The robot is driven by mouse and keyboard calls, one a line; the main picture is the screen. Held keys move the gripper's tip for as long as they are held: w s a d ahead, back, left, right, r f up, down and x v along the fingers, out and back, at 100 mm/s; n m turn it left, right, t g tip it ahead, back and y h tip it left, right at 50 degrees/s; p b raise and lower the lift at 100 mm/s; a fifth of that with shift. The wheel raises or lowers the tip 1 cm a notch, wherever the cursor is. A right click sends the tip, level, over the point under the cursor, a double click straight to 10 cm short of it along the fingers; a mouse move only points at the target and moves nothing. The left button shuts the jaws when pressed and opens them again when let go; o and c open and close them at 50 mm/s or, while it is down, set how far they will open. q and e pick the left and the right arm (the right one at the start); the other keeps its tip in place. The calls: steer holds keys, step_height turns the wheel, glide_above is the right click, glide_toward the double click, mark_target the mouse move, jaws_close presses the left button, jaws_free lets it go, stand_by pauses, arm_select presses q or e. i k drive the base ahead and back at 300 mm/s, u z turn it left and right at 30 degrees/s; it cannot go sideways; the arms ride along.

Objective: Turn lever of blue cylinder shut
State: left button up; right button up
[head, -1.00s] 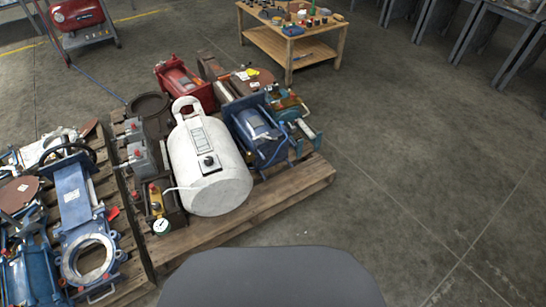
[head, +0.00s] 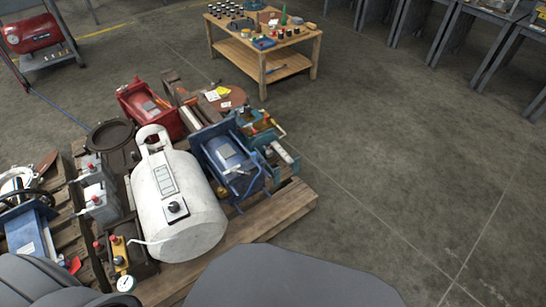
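A blue cylinder in a blue frame (head: 228,155) sits on the wooden pallet, just right of the large white tank (head: 180,212). A thin pale lever or handle seems to show at its front near the frame, but it is too small to tell its position. Neither of my grippers shows in the head view. Dark grey rounded parts at the bottom edge look like my own body.
The wooden pallet (head: 283,207) also holds a red unit (head: 150,108), a dark round flange and grey boxes. A wooden table (head: 262,52) with small items stands behind. A red compressor (head: 30,33) is far left. The concrete floor (head: 400,160) to the right is clear.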

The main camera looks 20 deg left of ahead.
mark_target(234, 171)
steer(key=u, duration=0.2)
steer(key=i, duration=0.9)
steer(key=u, duration=0.55)
